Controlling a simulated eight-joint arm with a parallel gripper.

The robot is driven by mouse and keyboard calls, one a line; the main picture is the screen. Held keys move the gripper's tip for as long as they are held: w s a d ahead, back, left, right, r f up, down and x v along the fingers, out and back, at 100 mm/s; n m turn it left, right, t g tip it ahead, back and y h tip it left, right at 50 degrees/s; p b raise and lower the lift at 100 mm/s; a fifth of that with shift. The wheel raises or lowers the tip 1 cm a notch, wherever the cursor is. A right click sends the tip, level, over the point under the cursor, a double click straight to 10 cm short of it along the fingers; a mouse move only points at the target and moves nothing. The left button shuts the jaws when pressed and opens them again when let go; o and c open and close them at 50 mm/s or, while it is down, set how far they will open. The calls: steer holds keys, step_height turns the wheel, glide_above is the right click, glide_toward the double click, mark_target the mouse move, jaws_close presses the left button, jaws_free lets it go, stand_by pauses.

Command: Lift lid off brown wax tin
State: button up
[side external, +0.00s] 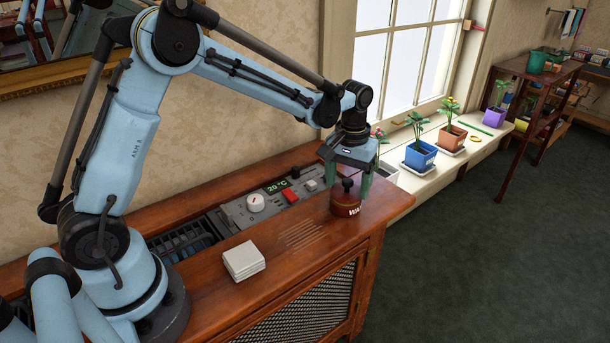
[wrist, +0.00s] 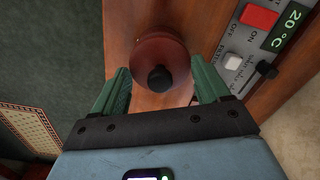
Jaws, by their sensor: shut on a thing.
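The brown wax tin (side external: 346,209) stands upright near the right end of the wooden cabinet top. Its white lettering is partly readable. Its round reddish-brown lid (wrist: 158,52) has a black knob (wrist: 159,78) and appears seated on the tin. My gripper (side external: 348,190) is above the tin, pointing down, with one green finger on each side of the lid. The exact contact and the tin's body below are hard to see.
A control panel with a white dial (side external: 255,202), red button (side external: 289,196) and display (side external: 277,187) lies behind and left of the tin. White coasters (side external: 244,260) are stacked at the front. Potted plants (side external: 420,156) line the sill. The cabinet's right edge is close.

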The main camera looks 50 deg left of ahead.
steer(key=r, duration=0.2)
steer(key=d+r, duration=0.1)
steer(key=r, duration=0.1)
steer(key=shift+s+d, duration=0.1)
steer(key=shift+s, duration=0.25)
steer(key=s+d+r, duration=0.5)
steer(key=d, duration=0.3)
steer(key=shift+d+r, duration=0.2)
steer(key=shift+r, duration=0.2)
steer(key=shift+w+d, duration=0.15)
steer(key=shift+w, duration=0.05)
glide_above(374, 191)
step_height(374, 191, down, 10)
steer(key=shift+w+r, duration=0.1)
steer(key=shift+r, duration=0.05)
steer(key=shift+f, duration=2)
steer(key=shift+f, duration=0.15)
